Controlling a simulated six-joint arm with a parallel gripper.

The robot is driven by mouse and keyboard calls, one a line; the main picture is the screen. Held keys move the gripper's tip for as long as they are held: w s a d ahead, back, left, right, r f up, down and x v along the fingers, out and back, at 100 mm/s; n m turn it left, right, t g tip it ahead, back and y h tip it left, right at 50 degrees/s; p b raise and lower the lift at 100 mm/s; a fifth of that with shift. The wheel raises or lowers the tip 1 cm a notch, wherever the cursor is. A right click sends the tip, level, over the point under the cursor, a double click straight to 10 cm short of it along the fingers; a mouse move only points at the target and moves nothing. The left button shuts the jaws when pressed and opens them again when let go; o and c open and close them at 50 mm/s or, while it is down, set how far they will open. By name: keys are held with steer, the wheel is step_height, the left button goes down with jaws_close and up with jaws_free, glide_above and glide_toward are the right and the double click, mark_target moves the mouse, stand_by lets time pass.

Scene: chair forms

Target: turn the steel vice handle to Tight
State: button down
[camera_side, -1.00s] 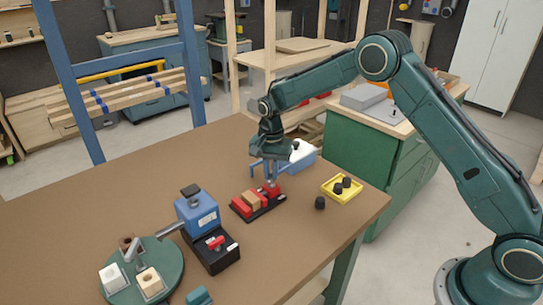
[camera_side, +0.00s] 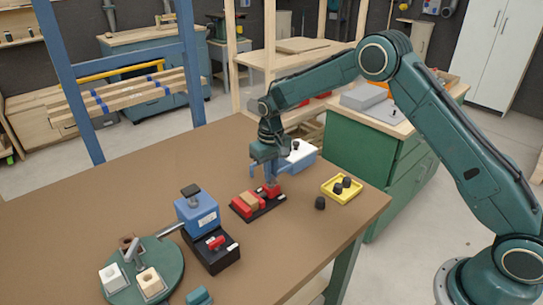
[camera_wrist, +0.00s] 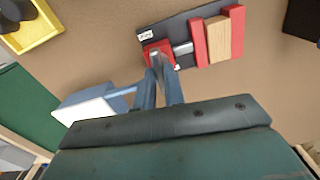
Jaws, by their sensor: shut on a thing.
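The vice is a black base plate with red blocks and a pale wooden block (camera_side: 249,200) between two of them. In the wrist view its base (camera_wrist: 180,27) shows with the wooden block (camera_wrist: 217,38), the red jaws and a short steel screw (camera_wrist: 183,48). My gripper (camera_side: 270,182) points down at the vice's right end in the side view. In the wrist view my gripper's fingertips (camera_wrist: 159,62) are close together at the red end block (camera_wrist: 155,50), shut on the steel handle. The fingers hide most of the handle. Small white labels on the base are too small to read.
A blue-and-white box (camera_side: 302,154) stands just behind the vice. A yellow tray (camera_side: 343,197) with dark knobs and a loose dark knob (camera_side: 320,203) lie to the right. A blue device (camera_side: 198,212) and a green round plate (camera_side: 170,258) stand to the left.

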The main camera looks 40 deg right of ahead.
steer(key=shift+n, duration=0.5)
steer(key=c, duration=1.5)
jaws_free()
steer(key=shift+r, duration=0.15)
steer(key=shift+r, duration=6.8)
